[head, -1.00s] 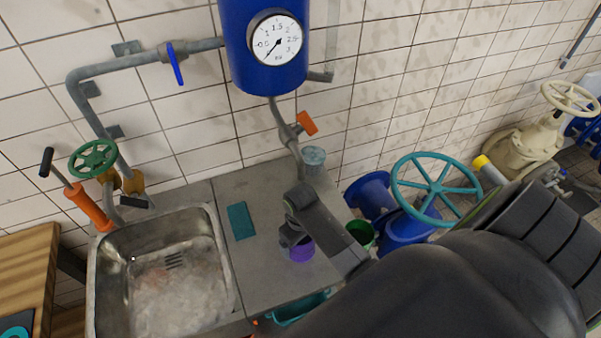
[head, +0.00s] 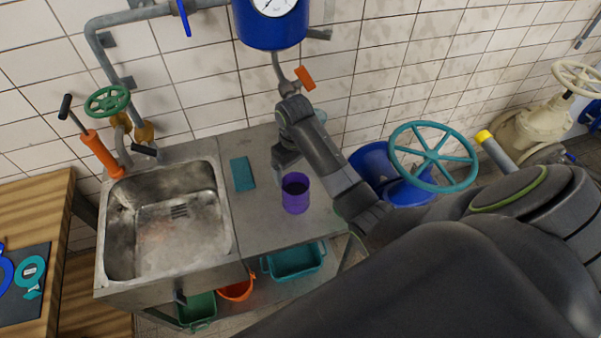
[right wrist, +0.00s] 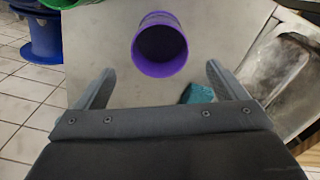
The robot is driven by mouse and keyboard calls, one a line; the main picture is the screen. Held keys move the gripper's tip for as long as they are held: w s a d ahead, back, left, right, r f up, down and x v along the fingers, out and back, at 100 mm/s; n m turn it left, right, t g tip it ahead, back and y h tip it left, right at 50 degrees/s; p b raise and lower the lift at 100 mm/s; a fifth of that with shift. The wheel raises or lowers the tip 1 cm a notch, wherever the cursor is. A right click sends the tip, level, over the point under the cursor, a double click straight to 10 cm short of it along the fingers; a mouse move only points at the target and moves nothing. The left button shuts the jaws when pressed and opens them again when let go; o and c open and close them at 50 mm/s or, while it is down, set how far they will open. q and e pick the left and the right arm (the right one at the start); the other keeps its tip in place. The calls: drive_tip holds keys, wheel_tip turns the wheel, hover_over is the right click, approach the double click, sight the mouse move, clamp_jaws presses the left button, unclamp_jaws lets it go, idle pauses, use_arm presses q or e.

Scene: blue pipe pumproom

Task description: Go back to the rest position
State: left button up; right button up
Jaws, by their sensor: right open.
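My right gripper (head: 284,165) is above the grey counter (head: 268,225), just behind the purple cup (head: 295,195) in the head view. In the right wrist view its two fingers (right wrist: 158,85) are spread wide with nothing between them. The purple cup (right wrist: 160,45) stands upright on the counter beyond the fingertips, apart from them, and its inside looks dark. My right arm crosses the lower right of the head view. My left gripper does not show.
A teal sponge (head: 242,174) lies between cup and sink (head: 165,262), which looks empty. Teal (head: 295,262), orange (head: 237,288) and green (head: 198,310) containers sit below. A faucet pipe with an orange handle (head: 304,78) and a teal valve wheel (head: 433,157) stand near my right arm.

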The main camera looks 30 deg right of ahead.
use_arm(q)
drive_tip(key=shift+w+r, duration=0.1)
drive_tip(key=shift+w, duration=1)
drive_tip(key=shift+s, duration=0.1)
